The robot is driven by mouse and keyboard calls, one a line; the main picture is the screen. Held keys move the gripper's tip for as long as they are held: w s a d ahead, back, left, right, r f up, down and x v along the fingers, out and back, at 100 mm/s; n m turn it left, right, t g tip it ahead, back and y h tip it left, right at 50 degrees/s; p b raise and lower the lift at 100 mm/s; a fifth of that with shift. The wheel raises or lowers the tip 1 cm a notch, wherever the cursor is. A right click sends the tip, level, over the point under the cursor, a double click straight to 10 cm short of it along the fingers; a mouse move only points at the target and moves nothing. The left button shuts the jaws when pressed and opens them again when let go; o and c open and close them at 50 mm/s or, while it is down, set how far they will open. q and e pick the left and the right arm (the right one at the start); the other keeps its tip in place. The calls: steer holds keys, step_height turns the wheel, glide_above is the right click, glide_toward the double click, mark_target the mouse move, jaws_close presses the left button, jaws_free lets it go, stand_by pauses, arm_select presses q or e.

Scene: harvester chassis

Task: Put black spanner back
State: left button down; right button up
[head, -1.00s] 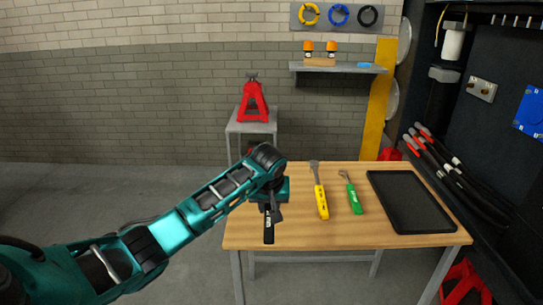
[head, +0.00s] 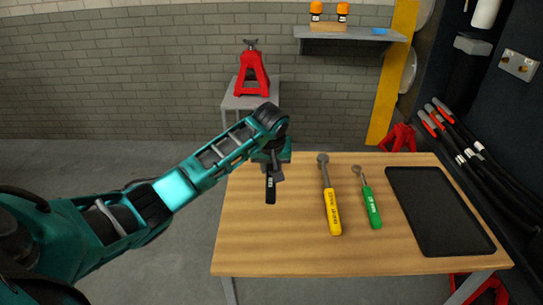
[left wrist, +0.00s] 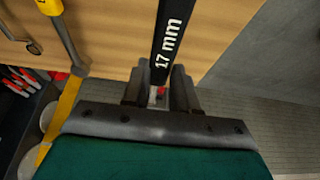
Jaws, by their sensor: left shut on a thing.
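The black spanner (head: 270,189) is in my left gripper (head: 271,166), over the left part of the wooden table. Its black handle hangs down from the jaws in the head view. In the left wrist view the black spanner (left wrist: 170,45) shows the print "17 mm", and my left gripper (left wrist: 160,95) is shut on it. A yellow-handled spanner (head: 331,207) and a green-handled spanner (head: 371,206) lie side by side on the table. My right gripper is not in view.
The wooden table (head: 290,245) has bare room at its front and left. A black tray (head: 440,210) lies at its right. A red jack stand (head: 252,72) on a grey stand is behind. A shelf (head: 350,34) hangs on the brick wall.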

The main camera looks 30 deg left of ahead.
arm_select(q)
steer(key=shift+w, duration=0.1)
steer(key=shift+s+d+r, duration=0.1)
steer(key=shift+s, duration=0.1)
steer(key=shift+f+b, duration=1.25)
steer(key=shift+f, duration=2.7)
steer(key=c, duration=0.8)
jaws_free()
steer(key=p+v, duration=0.2)
steer(key=v, duration=1.1)
